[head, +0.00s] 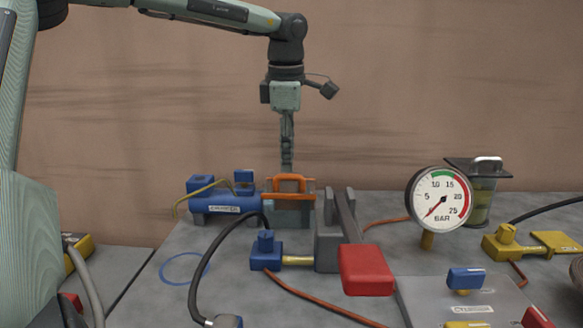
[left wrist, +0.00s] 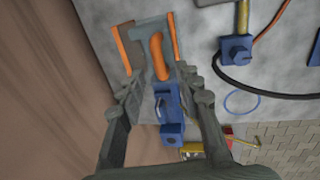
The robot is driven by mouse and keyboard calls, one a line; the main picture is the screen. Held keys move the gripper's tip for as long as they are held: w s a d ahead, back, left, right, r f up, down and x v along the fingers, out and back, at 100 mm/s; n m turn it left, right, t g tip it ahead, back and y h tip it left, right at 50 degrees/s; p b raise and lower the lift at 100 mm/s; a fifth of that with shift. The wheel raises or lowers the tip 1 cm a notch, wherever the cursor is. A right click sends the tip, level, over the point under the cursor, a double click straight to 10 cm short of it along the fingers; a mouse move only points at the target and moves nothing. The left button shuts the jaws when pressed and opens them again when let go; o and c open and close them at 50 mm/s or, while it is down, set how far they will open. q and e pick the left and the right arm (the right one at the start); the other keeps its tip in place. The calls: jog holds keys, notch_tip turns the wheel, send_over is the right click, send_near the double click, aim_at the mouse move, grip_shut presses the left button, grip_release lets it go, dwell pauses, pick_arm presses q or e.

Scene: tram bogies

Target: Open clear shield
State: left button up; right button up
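An orange handle (head: 290,181) with orange edges stands over a grey-green block (head: 288,214) in the middle of the table. A clear shield seems to go with this orange frame, but its transparent faces are hard to make out. My left gripper (head: 287,166) points straight down from above, just over the handle. In the left wrist view the handle (left wrist: 158,57) lies between the two fingers of my left gripper (left wrist: 160,78). The fingers are apart, and no grip on the handle shows. My right gripper is not in view.
A blue cylinder (head: 222,203) lies left of the block, close to it. A grey bracket (head: 328,240) with a red pad (head: 366,270) stands to the right. A pressure gauge (head: 438,198) stands farther right. A black hose (head: 198,268) and a blue connector (head: 266,251) lie in front.

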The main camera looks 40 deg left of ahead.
aim_at(288, 176)
pick_arm(q)
jog(key=shift+w+a+f, duration=0.15)
jog(key=shift+w+f, duration=0.05)
jog(key=shift+f, duration=0.75)
jog(key=shift+w+a+f, duration=0.1)
jog(key=shift+w+f, duration=0.1)
jog(key=shift+f, duration=0.7)
grip_shut()
